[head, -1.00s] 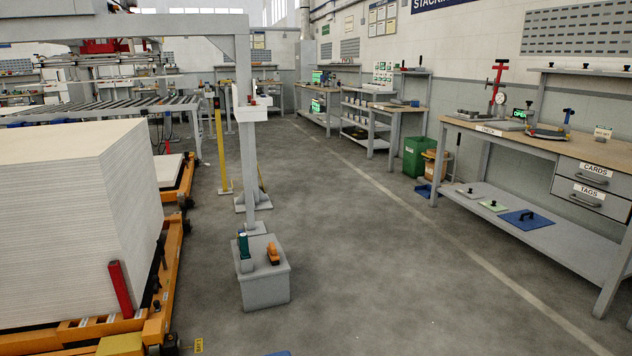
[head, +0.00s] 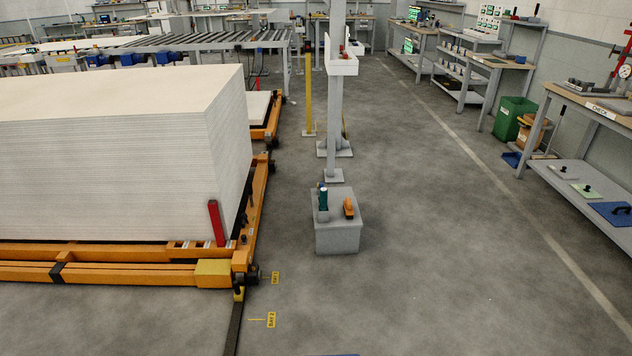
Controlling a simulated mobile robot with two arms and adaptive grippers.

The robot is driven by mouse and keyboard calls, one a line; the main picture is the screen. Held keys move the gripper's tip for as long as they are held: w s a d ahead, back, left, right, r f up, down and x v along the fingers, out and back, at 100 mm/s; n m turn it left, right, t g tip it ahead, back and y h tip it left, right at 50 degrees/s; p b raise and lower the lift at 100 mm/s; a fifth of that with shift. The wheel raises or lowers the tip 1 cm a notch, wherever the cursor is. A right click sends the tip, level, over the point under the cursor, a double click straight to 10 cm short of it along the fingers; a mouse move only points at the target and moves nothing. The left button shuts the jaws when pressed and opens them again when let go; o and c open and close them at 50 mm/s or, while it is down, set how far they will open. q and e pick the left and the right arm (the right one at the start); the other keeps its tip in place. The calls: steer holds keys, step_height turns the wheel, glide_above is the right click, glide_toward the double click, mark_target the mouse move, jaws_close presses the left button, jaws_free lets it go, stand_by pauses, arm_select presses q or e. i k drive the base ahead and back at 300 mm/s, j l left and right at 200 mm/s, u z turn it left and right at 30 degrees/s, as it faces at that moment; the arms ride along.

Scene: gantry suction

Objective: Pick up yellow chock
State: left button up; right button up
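A small yellow piece (head: 239,293) sits low at the front right corner of the orange cart (head: 120,272), by a dark wheel and at the end of a dark floor rail (head: 233,330). It looks like the yellow chock, but it is too small to make out its shape fully. A larger yellow block (head: 214,268) is on the cart's corner above it. Neither of my grippers is in view.
The cart bears a tall stack of white sheets (head: 110,165), with a red upright (head: 217,223) at its corner. A grey box (head: 338,237) with a green and an orange item stands right of it. Open floor lies in front and right; a workbench (head: 590,170) is at far right.

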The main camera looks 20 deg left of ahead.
mark_target(239, 290)
steer(key=u, duration=1.1)
